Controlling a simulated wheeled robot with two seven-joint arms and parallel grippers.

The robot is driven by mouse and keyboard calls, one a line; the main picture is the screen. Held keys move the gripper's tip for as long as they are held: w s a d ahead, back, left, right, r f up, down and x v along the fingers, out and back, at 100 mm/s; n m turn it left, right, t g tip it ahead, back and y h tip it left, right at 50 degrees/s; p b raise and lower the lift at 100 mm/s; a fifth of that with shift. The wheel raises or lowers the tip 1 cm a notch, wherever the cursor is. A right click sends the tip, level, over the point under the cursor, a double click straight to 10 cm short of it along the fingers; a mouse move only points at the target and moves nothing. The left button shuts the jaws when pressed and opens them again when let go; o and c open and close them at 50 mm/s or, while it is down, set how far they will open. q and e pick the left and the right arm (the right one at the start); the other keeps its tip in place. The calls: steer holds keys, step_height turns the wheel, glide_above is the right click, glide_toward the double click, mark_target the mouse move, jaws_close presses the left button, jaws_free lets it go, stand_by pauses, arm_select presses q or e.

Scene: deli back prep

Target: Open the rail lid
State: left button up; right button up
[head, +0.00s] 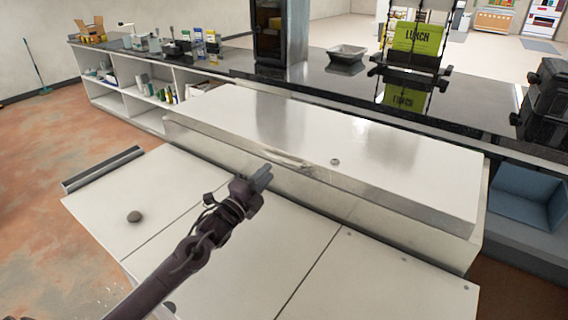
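The rail lid (400,162) is a long, pale, flat metal cover lying down over the rail housing. A light handle-like strip (285,158) shows at its front edge, left of the middle. My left gripper (267,174) is in front of the lid, with its fingertips pointing toward this strip. In the picture they are just below and left of the strip; I cannot tell if they touch it. The fingers appear close together, and the gap between them is too small to judge. No held object shows. My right gripper is not in view.
A blue bin (525,195) sits at right.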

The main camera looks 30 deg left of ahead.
mark_target(278, 157)
arm_select(q)
steer(key=p+x, duration=0.1)
steer(key=x, duration=0.2)
steer(key=p+x, duration=0.1)
steer(key=x, duration=0.2)
steer(key=shift+w+r, duration=0.25)
steer(key=shift+r, duration=0.05)
steer(key=shift+w+d, duration=0.15)
steer(key=shift+w, duration=0.2)
jaws_close()
